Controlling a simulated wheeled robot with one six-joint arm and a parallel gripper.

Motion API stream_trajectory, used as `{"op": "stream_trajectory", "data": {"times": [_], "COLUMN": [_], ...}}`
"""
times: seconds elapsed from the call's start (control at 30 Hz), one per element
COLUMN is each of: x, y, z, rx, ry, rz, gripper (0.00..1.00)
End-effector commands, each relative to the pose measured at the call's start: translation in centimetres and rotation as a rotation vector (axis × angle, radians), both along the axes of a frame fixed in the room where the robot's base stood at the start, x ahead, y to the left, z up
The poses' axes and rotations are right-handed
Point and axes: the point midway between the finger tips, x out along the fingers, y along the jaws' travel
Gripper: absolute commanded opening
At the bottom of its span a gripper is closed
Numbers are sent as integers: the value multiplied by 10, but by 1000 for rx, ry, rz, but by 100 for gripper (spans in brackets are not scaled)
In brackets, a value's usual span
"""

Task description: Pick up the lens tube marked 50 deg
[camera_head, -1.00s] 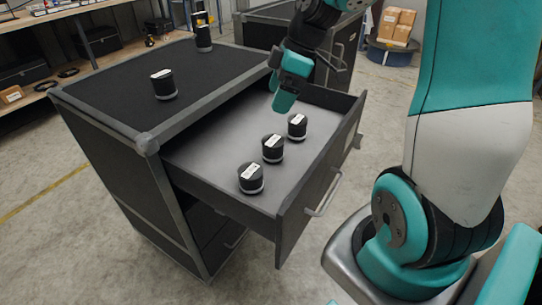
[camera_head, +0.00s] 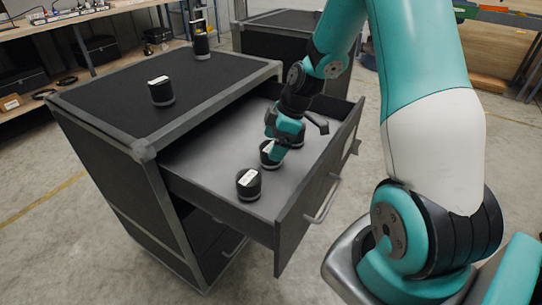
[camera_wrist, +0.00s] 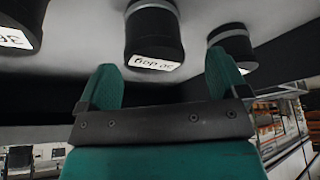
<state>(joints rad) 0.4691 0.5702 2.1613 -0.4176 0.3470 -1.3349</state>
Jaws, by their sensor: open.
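Three short black lens tubes with white labels stand upright in the open drawer: a front one (camera_head: 249,185), a middle one (camera_head: 266,160) and a back one (camera_head: 298,137). My gripper (camera_head: 277,142) is low at the middle tube and partly hides it and the back one. In the wrist view, which is upside down, the open gripper (camera_wrist: 164,82) has a tube (camera_wrist: 153,35) ahead between its fingertips, apparently not gripped. Its label ends in "deg"; I cannot read the number surely. Tubes also show at left (camera_wrist: 22,22) and right (camera_wrist: 232,45), the left label cut off.
The drawer (camera_head: 195,168) has raised walls around the tubes. Another labelled tube (camera_head: 161,91) stands on the cabinet top (camera_head: 110,85), and a dark tube (camera_head: 201,46) stands at its back corner. The cabinet top overhangs the drawer's back.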

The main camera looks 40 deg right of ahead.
Motion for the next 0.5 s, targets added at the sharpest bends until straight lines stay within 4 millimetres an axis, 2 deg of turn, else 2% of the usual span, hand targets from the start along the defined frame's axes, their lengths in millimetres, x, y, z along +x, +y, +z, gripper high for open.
{"op": "stream_trajectory", "data": {"times": [0.23, 0.5], "x": [11, 13], "y": [9, 12], "z": [-35, -42], "rx": [2, 0], "ry": [3, 0], "rz": [2, 0], "gripper": [92, 92]}}
